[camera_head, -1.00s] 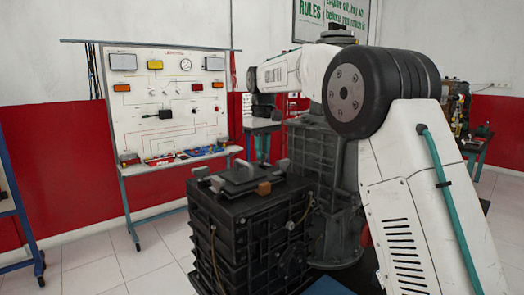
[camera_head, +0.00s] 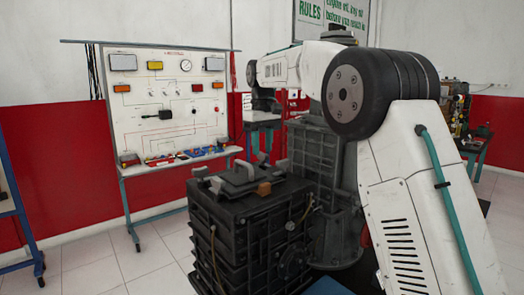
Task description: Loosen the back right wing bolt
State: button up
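A black ribbed engine block (camera_head: 240,235) stands at the lower middle in the head view. Its dark lid carries several small grey, winged pieces near its corners. The one at the back right (camera_head: 282,166) looks upright, beside the dark housing. An orange-brown piece (camera_head: 264,188) sits at the front right of the lid, and a grey handle (camera_head: 233,181) stands across its middle. My gripper (camera_head: 264,118) hangs at the end of my white arm, above and behind the lid and apart from it.
A tall dark ribbed housing (camera_head: 325,190) stands right behind the block. A white instrument panel (camera_head: 165,100) on a teal frame stands at the back left. A blue frame (camera_head: 20,215) is at the left edge. The tiled floor (camera_head: 95,270) at the left is clear.

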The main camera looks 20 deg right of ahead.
aim_at(263, 153)
notch_tip(263, 153, up, 6)
jog(key=shift+f, duration=0.15)
jog(key=shift+s, duration=0.1)
jog(key=shift+s+r, duration=0.25)
jog(key=shift+s, duration=0.05)
jog(key=s+d+m, duration=0.2)
jog(key=s, duration=2.1)
jog(key=s+f+m, duration=0.1)
jog(key=s+f, duration=0.8)
jog(key=s, duration=0.3)
jog(key=s+f+m+t, duration=0.1)
jog(key=s+f, duration=0.7)
jog(key=s, duration=0.3)
jog(key=shift+s+d+f+m, duration=0.3)
jog(key=shift+s+d+f, duration=0.05)
jog(key=shift+s+f, duration=0.05)
